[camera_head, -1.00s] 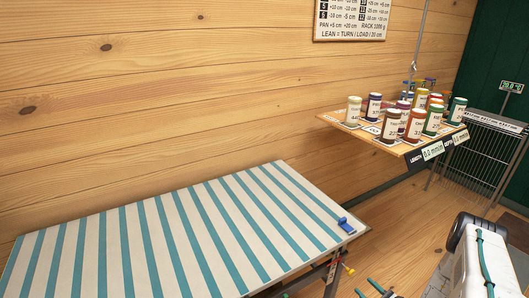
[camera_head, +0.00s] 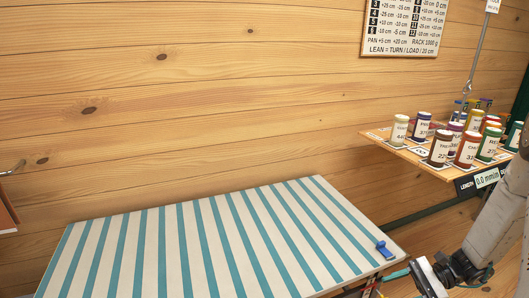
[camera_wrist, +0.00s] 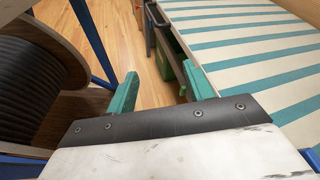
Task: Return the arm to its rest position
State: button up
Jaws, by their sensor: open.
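My arm (camera_head: 498,225) comes in at the lower right of the head view and bends down to a dark joint and a white wrist part at the bottom edge. In the wrist view, my gripper (camera_wrist: 163,92) shows two teal fingers set wide apart. Nothing is between them but floor and a green thing further off. The gripper is empty and hangs beside the striped table (camera_head: 205,250), whose edge is to the right in the wrist view (camera_wrist: 235,60).
A hanging wooden shelf (camera_head: 385,143) holds several labelled jars at the right. A blue clip (camera_head: 383,249) sits at the table's right corner. In the wrist view, a large reel of black cable (camera_wrist: 30,85) stands close on the left. The tabletop is otherwise clear.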

jog(key=s+a+r+n+h, duration=0.3)
jog(key=s+r, duration=0.3)
jog(key=r, duration=0.4)
jog(key=s+a+r+n+t+h, duration=0.1)
jog(key=s+a+r+n+h, duration=0.2)
jog(key=s+r+n+h, duration=0.3)
jog(key=s+a+r+n+t+h, duration=0.1)
jog(key=s+a+r+n+h, duration=0.2)
jog(key=r, duration=1.1)
jog(key=s+n+h, duration=0.2)
jog(key=s, duration=0.1)
jog(key=shift+s+a+r, duration=0.2)
jog(key=shift+s+r, duration=0.05)
jog(key=shift+r, duration=0.15)
